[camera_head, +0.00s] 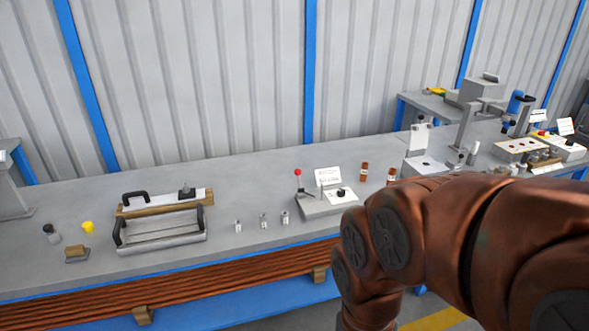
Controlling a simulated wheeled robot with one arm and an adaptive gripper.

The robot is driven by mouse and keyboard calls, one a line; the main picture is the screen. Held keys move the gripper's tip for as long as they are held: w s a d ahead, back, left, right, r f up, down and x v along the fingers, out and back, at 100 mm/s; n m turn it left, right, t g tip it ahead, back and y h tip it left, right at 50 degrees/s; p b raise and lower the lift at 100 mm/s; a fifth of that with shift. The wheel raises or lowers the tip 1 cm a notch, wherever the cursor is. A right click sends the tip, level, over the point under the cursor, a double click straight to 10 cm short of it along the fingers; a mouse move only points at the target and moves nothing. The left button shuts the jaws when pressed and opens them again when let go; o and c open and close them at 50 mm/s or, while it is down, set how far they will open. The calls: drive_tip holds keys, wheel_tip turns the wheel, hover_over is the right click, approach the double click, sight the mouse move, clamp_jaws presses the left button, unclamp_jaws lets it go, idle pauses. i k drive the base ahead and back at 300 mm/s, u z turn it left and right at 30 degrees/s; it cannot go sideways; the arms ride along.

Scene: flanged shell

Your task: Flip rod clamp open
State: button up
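A small grey fixture (325,205) stands on the workbench (235,185) near the middle of the view. It has an upright lever with a red ball knob (298,172), a thin upright rod, a black knob (341,192) and a white label card (327,176) behind. I cannot tell for sure whether this is the rod clamp, nor whether any clamp is open or shut. My copper-coloured arm fills the lower right and hides part of the bench. My gripper is out of view.
A grey tray (160,244) with black handles stands at left. Several small metal parts (263,220) stand right of it. Brown bottles (364,171) and a bracketed station (422,164) stand right of the fixture. The bench front edge runs below; open bench lies behind the small parts.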

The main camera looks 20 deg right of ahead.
sight(297, 172)
drive_tip(key=u, duration=0.2)
drive_tip(key=i, duration=1.35)
drive_tip(key=z, duration=0.05)
